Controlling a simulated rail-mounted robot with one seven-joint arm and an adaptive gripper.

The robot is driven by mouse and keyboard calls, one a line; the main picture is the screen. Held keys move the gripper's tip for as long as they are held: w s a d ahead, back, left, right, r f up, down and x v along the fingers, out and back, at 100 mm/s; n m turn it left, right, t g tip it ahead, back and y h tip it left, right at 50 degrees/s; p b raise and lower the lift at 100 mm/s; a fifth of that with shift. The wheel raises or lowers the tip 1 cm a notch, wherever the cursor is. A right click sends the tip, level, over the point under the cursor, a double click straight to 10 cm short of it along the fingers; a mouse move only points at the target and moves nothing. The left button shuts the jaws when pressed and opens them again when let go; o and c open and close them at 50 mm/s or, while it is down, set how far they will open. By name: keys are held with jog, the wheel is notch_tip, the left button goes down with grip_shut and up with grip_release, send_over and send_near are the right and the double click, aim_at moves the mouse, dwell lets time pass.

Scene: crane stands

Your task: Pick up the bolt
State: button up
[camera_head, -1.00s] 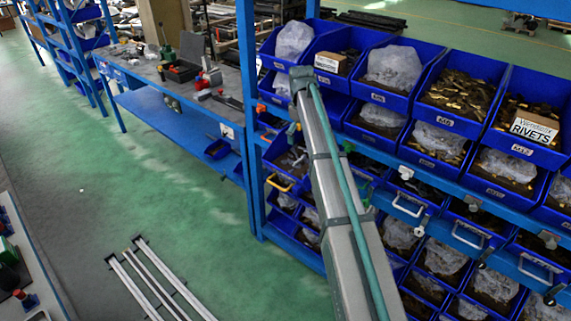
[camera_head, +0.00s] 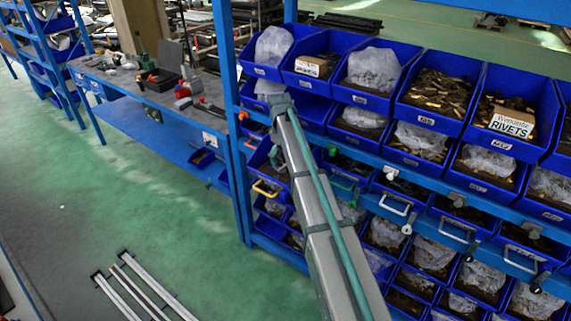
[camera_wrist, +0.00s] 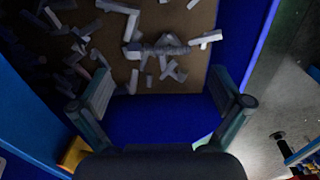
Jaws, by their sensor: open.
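In the wrist view, several pale grey, bolt-like pieces lie scattered on a brown surface inside a blue bin (camera_wrist: 155,120). A longer grey piece (camera_wrist: 165,50) lies crosswise beyond my fingertips; I cannot tell which piece is the bolt. My gripper (camera_wrist: 165,92) is open, with its two fingers wide apart and nothing between them. The fingers show over the bin's blue wall, with the pieces ahead of them. In the head view, my arm reaches up to the left end of the bin rack, and my gripper cannot be made out there.
Blue bins of small parts, some with clear bags, fill the rack (camera_head: 238,130). A box marked RIVETS (camera_head: 512,122) sits in a right-hand bin. A workbench (camera_head: 185,110) with tools stands left. Metal rails (camera_head: 140,290) lie on the green floor, which is otherwise largely open.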

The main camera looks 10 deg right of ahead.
aim_at(284, 166)
jog(key=shift+w+f+p, duration=0.1)
jog(key=shift+f+p, duration=0.45)
jog(key=shift+f, duration=1.2)
jog(key=c, duration=1.1)
jog(key=shift+c, duration=0.2)
jog(key=shift+r, duration=0.2)
